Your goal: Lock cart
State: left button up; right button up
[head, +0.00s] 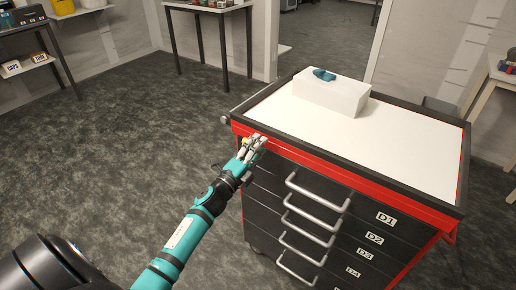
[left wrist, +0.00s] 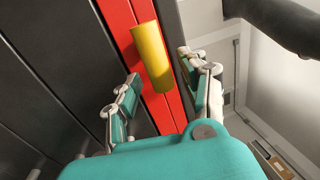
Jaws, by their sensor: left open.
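The cart (head: 400,222) is black and red with a white top and stands on the right in the head view. A yellow cylinder (left wrist: 152,56) sticks out from the red strip (left wrist: 122,22) on its front in the left wrist view. A bit of this cylinder (head: 246,141) shows by my left fingers in the head view. My left gripper (head: 258,144) is at the cart's upper left front corner. In the left wrist view my left gripper (left wrist: 162,92) is open, with a finger on either side of the cylinder's near end, apparently apart from it. My right gripper is not in view.
A white block (head: 330,97) with a teal item (head: 324,75) on it stands on the cart top. Several drawer handles (head: 318,192) jut from the cart's front. Tables and shelves line the walls. The grey floor (head: 130,130) left of the cart is clear.

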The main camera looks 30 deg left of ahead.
pick_arm(q)
jog(key=v, duration=1.2)
dwell(0.3)
jog(key=s+d+f+n+g+y, duration=0.1)
jog(key=s+d+f+n+g, duration=0.2)
jog(key=f, duration=0.9)
jog(key=s+f+n+g+y, duration=0.1)
jog(key=s+f+n+g, duration=0.35)
jog(key=f, duration=0.75)
jog(key=s+d+f+n+g+y, duration=0.15)
jog(key=s+f+n, duration=0.25)
jog(key=f, duration=0.8)
jog(key=s+d+f+n+g, duration=0.1)
jog(key=s+d+f+g, duration=0.1)
jog(key=s+f, duration=0.3)
jog(key=s+d+f+n+g+h, duration=0.1)
jog(key=s+d+f+n+g, duration=0.1)
jog(key=s, duration=1.2)
jog(key=s+d+f+n+g+p, duration=0.1)
jog(key=s+d+f+n+g, duration=0.1)
jog(key=s+f+g, duration=0.4)
jog(key=s+d+f, duration=0.1)
jog(key=s+f, duration=0.2)
jog(key=s, duration=0.1)
jog(key=shift+d+h, duration=0.15)
jog(key=shift+h, duration=0.2)
